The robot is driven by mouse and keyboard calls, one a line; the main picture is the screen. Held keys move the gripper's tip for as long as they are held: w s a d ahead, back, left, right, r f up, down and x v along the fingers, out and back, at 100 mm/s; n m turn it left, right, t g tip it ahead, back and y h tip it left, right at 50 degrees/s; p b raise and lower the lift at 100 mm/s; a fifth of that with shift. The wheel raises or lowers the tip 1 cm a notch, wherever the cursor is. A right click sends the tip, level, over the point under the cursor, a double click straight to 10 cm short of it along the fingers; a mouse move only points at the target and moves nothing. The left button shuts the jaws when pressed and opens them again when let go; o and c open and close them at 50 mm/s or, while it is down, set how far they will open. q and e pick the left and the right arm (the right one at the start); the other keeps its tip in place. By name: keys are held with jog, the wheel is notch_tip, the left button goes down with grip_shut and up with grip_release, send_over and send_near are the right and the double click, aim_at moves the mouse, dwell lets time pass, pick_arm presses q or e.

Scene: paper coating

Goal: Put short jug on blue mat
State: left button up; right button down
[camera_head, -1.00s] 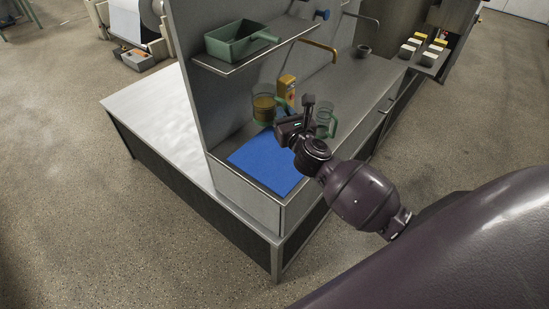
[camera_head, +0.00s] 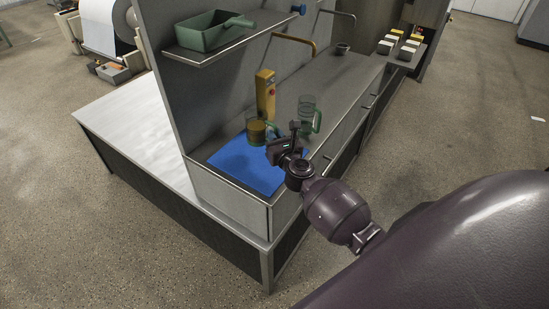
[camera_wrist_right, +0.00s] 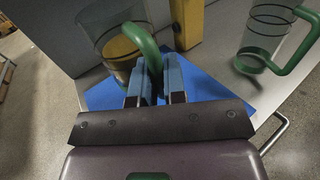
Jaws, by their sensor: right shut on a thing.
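The short jug (camera_head: 256,132) is clear with amber contents and a green handle. It overlaps the back part of the blue mat (camera_head: 252,172) in the head view; I cannot tell whether it touches the mat. My right gripper (camera_head: 272,142) is at the jug's right side. In the right wrist view the fingers (camera_wrist_right: 155,82) are shut on the green handle (camera_wrist_right: 143,45), with the jug body (camera_wrist_right: 110,38) to the left. The mat (camera_wrist_right: 205,90) lies below. My left gripper is not in view.
A taller, empty-looking clear jug (camera_head: 306,112) with a green handle stands right of the mat. A yellow dispenser (camera_head: 265,95) stands behind the short jug. A shelf (camera_head: 225,47) above holds a green scoop-like container (camera_head: 208,32). The mat's front is clear.

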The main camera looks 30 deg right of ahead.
jog(key=shift+f+b, duration=0.5)
jog(key=shift+f, duration=0.65)
notch_tip(320, 180, down, 4)
jog(key=b, duration=0.2)
jog(key=shift+r+b, duration=0.1)
jog(key=shift+b, duration=0.25)
jog(key=shift+f, duration=0.3)
jog(key=shift+r, duration=0.2)
jog(key=shift+f+b, duration=0.2)
jog(key=shift+b, duration=0.1)
jog(key=c, duration=1.2)
grip_release()
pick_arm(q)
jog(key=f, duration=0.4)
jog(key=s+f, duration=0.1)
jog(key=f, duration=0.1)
